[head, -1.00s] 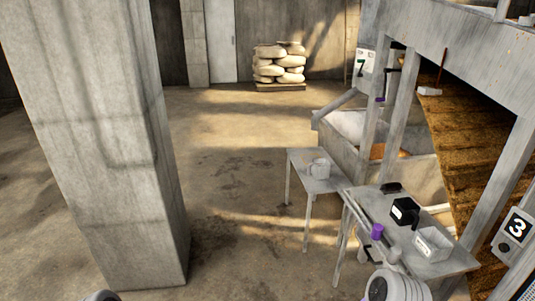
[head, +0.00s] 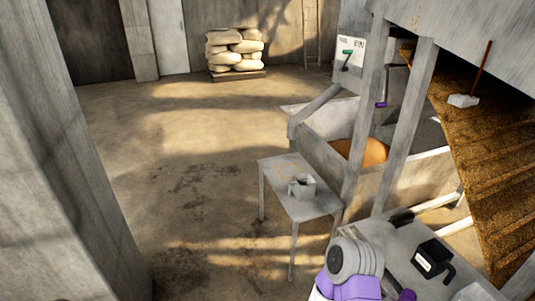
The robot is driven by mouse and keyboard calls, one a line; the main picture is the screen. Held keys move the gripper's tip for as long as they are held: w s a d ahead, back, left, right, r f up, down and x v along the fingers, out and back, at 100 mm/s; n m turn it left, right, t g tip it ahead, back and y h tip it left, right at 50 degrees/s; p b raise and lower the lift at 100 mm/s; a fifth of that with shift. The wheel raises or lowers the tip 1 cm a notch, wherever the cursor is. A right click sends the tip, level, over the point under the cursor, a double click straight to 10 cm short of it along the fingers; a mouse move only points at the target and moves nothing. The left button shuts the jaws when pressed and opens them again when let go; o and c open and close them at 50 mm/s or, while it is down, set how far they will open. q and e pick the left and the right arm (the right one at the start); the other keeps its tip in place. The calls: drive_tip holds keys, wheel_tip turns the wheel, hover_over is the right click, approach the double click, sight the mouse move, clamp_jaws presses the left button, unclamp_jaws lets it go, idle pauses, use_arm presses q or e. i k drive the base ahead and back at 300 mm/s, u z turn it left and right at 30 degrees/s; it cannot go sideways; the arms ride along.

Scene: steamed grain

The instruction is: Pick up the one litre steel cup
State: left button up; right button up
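A small grey vessel (head: 301,187) stands on the near right part of a small grey table (head: 276,174) in the head view. It looks like the steel cup, but it is too small to read its size or any marking. No gripper fingers can be made out for either arm.
A nearer bench (head: 383,257) at the lower right bears a black box-shaped item (head: 433,258). A concrete pillar (head: 60,170) stands at the left. A trough (head: 330,155) and wooden posts lie behind the tables. The floor (head: 190,190) left of the small table is clear.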

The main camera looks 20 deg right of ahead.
sight(300, 187)
drive_tip(key=i, duration=3)
drive_tip(key=z, duration=1.25)
